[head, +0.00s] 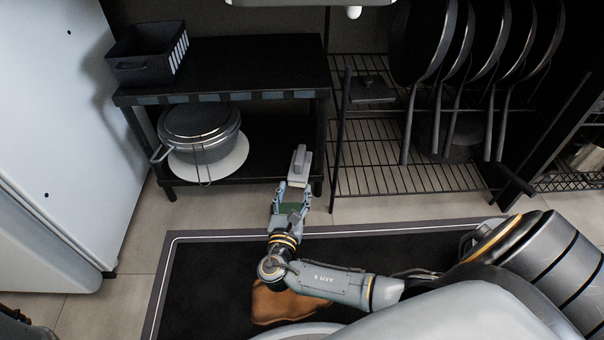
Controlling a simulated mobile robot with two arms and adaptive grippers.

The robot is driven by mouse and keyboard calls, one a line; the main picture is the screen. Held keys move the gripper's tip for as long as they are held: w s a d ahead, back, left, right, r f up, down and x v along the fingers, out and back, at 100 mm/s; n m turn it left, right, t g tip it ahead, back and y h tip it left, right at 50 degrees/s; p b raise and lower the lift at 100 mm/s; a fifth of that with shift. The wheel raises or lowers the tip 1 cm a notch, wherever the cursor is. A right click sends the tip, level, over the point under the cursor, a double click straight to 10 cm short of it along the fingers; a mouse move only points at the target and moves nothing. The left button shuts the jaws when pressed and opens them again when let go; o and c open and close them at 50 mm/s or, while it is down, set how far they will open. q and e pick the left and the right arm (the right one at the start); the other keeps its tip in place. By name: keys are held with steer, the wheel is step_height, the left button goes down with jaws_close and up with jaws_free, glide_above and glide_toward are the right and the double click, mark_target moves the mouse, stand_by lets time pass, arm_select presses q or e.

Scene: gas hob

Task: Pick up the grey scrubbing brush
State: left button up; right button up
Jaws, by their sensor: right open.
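The grey scrubbing brush (299,166) shows near the front right part of the low black shelf unit, its long side pointing away from me. My right gripper (294,187) reaches up to its near end from below. The two fingers are apart, one on each side of the near end of the brush. I cannot tell whether they touch it, and the near end is partly hidden by the gripper. My left gripper is not in view.
The black shelf unit (246,64) carries a dark basket (147,55) on top and a lidded pot (200,132) below. Several pans hang over a wire rack (385,178) at right.

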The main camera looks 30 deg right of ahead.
steer(key=b, duration=0.4)
glide_toward(302, 156)
steer(key=x, duration=0.3)
steer(key=shift+w+d+f, duration=0.2)
steer(key=shift+w+d, duration=0.05)
steer(key=shift+d, duration=0.1)
steer(key=shift+w+d+r, duration=0.1)
steer(key=shift+w+d, duration=0.25)
steer(key=shift+w, duration=0.05)
steer(key=b+x, duration=0.4)
steer(key=b, duration=0.1)
steer(key=shift+w+f, duration=0.15)
steer(key=shift+f, duration=0.05)
steer(key=shift+w+d+r+b, duration=0.15)
steer(key=shift+w+d+b, duration=0.15)
steer(key=shift+b, duration=0.05)
steer(key=shift+r, duration=0.1)
steer(key=shift+c, duration=0.5)
jaws_close()
